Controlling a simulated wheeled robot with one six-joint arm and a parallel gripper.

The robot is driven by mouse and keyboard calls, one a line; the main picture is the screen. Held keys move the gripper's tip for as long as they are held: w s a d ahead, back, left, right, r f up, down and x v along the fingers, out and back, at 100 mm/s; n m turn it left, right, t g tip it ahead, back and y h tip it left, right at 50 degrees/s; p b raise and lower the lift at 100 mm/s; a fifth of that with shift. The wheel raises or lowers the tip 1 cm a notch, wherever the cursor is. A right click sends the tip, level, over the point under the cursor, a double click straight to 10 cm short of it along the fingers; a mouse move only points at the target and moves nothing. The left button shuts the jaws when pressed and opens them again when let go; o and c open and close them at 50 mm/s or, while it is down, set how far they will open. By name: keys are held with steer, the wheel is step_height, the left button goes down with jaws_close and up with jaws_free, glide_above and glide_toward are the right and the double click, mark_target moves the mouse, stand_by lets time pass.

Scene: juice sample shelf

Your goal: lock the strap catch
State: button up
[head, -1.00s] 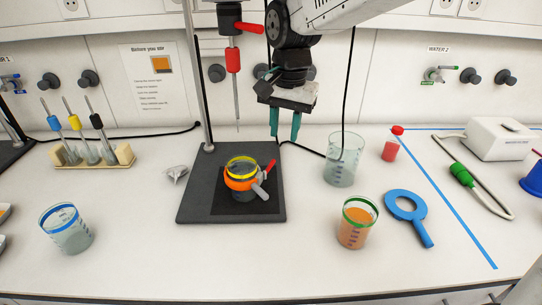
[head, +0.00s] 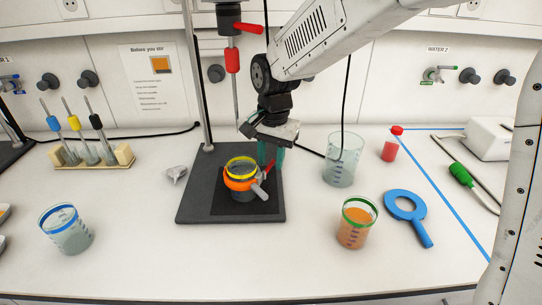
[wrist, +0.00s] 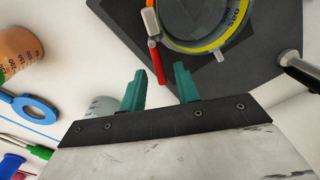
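A beaker with a yellow rim (head: 241,163) stands on the dark stand base (head: 195,205), with an orange strap (head: 238,184) around it. A red lever (head: 269,166) and a grey catch piece (head: 260,190) are on the strap's right side. The wrist view shows the yellow rim (wrist: 207,47) at the top, with the red lever (wrist: 154,57) and a pale catch piece (wrist: 151,22) at its left. My gripper (wrist: 160,70) is open and empty, its teal fingers apart and close to the red lever. In the head view my gripper (head: 270,156) is just behind the lever; contact cannot be told.
A stirrer shaft (head: 236,95) hangs from the stand above the beaker. A grey funnel-like piece (head: 175,174) lies left of the base. The front bench is clear.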

jaws_close()
steer(key=n, duration=0.1)
steer(key=a+n, duration=0.1)
steer(key=n, duration=0.2)
steer(key=shift+w+a, duration=0.15)
steer(key=shift+w, duration=0.1)
jaws_free()
